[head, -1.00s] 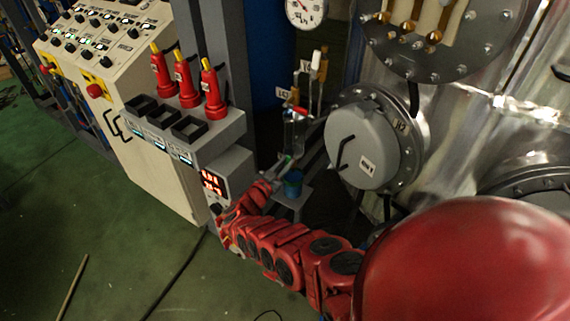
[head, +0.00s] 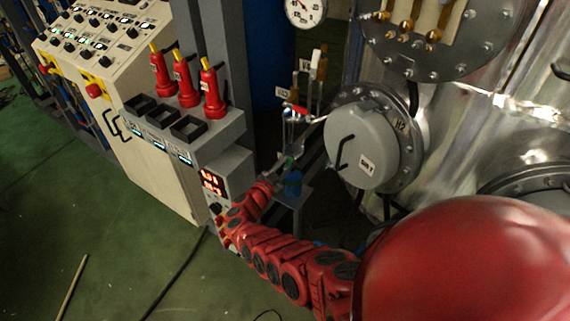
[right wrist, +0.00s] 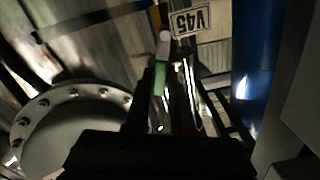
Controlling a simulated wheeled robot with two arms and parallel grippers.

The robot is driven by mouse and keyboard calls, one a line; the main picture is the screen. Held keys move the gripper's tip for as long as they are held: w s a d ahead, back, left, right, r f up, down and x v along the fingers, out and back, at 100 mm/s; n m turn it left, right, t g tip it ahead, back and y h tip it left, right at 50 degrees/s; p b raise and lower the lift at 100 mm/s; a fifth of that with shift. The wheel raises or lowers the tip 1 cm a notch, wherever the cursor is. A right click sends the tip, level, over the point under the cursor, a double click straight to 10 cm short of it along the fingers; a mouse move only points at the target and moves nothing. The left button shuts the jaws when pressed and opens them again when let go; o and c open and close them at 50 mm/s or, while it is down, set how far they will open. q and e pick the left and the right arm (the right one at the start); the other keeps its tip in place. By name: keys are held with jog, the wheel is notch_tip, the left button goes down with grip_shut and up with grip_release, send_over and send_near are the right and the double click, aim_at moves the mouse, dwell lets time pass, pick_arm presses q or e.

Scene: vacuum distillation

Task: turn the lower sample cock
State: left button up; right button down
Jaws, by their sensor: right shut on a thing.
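The lower sample cock has a small green handle (head: 290,161), at the bottom of a clear glass sample vessel (head: 292,133). My right gripper (head: 283,168) reaches it from the lower left and is shut on it. In the right wrist view the green handle (right wrist: 159,80) shows between my dark fingers (right wrist: 168,95); their exact contact is dark and partly hidden. A red handle (head: 294,109) sits higher on the glass, apart from my gripper. My left gripper is not in view.
A blue beaker (head: 293,183) stands on a small shelf (head: 298,198) just below my gripper. A round flanged cover (head: 362,148) is close on the right. The grey control column (head: 218,160) is on the left.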

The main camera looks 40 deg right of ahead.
jog(key=shift+s+d+f+m+b, duration=0.2)
jog(key=shift+s+f+m+b, duration=0.45)
jog(key=shift+m+b, duration=1.9)
jog(key=shift+s+d+f+m+b, duration=0.35)
jog(key=shift+f+m+b, duration=0.65)
jog(key=shift+m+b, duration=1.5)
jog(key=shift+s+d+f+m+b, duration=0.1)
jog(key=shift+s+f+m+b, duration=0.6)
jog(key=shift+m+b, duration=1.8)
jog(key=shift+w+f+n+b, duration=0.1)
jog(key=shift+w+n+b, duration=0.05)
jog(key=shift+n+b, duration=0.4)
jog(key=c, duration=0.8)
grip_release()
jog(key=shift+o, duration=0.2)
jog(key=shift+a, duration=0.1)
jog(key=b+v, duration=0.1)
jog(key=v, duration=1.6)
jog(key=shift+b, duration=0.3)
